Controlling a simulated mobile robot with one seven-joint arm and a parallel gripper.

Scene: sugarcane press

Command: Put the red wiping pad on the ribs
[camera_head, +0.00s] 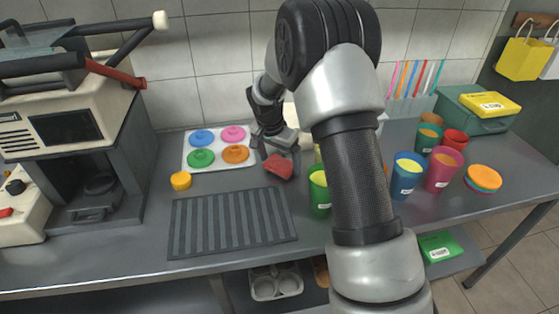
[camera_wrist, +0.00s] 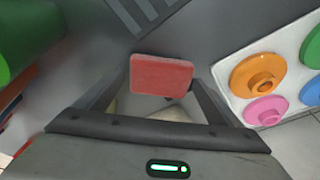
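The red wiping pad (camera_head: 279,166) is at the tips of my gripper (camera_head: 277,154), behind the right part of the dark ribbed mat. In the wrist view the pad (camera_wrist: 161,76) spans the gap between the two fingers (camera_wrist: 162,84), with a fingertip against each side edge. It looks held, tilted in the head view; its height over the counter is hard to tell. The ribs (camera_head: 232,222) are raised dark strips on a flat mat near the counter's front edge, bare on top. A corner of the ribs (camera_wrist: 136,12) shows at the top of the wrist view.
A white tray (camera_head: 219,165) with coloured lids lies behind the mat. A yellow round piece (camera_head: 181,181) sits left of it. A green cup (camera_head: 319,190) stands close right of the mat. The press (camera_head: 75,130) stands left; more cups stand right, partly behind my arm.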

